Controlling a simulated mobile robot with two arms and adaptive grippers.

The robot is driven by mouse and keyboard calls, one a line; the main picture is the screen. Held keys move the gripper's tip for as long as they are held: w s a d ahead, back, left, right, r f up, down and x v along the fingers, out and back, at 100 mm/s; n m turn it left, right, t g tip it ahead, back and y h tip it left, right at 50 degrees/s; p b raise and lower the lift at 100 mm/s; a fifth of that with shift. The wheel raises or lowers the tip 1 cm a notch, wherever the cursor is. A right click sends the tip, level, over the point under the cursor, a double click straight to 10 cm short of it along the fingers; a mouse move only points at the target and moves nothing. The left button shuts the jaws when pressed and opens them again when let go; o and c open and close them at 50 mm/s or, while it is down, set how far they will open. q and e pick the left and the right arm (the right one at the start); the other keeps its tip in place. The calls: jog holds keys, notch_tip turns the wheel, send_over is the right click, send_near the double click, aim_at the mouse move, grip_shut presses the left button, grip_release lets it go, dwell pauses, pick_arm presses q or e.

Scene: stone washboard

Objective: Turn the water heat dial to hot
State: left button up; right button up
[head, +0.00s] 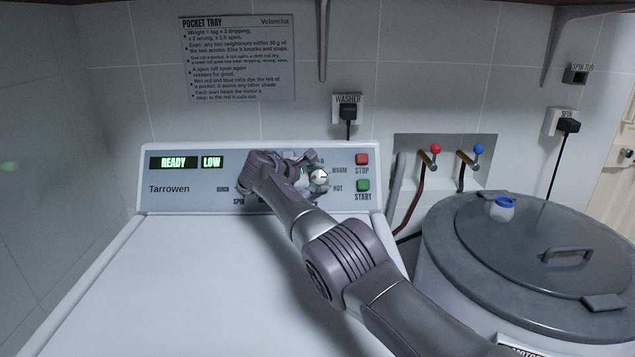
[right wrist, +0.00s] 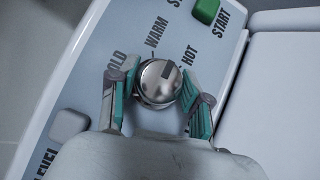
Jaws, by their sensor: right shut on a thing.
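The water heat dial (right wrist: 157,83) is a round silver knob on the washer's control panel, with COLD, WARM and HOT printed around it. Its dark pointer mark points roughly toward the HOT label in the right wrist view. In the head view part of the silver dial (head: 319,177) shows beside my gripper, left of WARM and HOT. My right gripper (right wrist: 157,95) is shut on the dial, a teal-padded finger on each side. It also shows in the head view (head: 306,172), where my arm hides the middle of the panel. My left gripper is not in view.
The red STOP button (head: 362,159) and green START button (head: 363,186) sit right of the dial. Displays (head: 173,163) read READY and LOW. A lidded grey tub (head: 450,225) stands at right, below red and blue taps (head: 435,149). The washer top (head: 200,290) is clear.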

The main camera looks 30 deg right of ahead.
jog(key=shift+f, duration=0.1)
dwell(0.4)
jog(key=o, duration=1.1)
jog(key=shift+o, duration=0.2)
jog(key=v, duration=1.2)
jog(key=shift+d, duration=0.15)
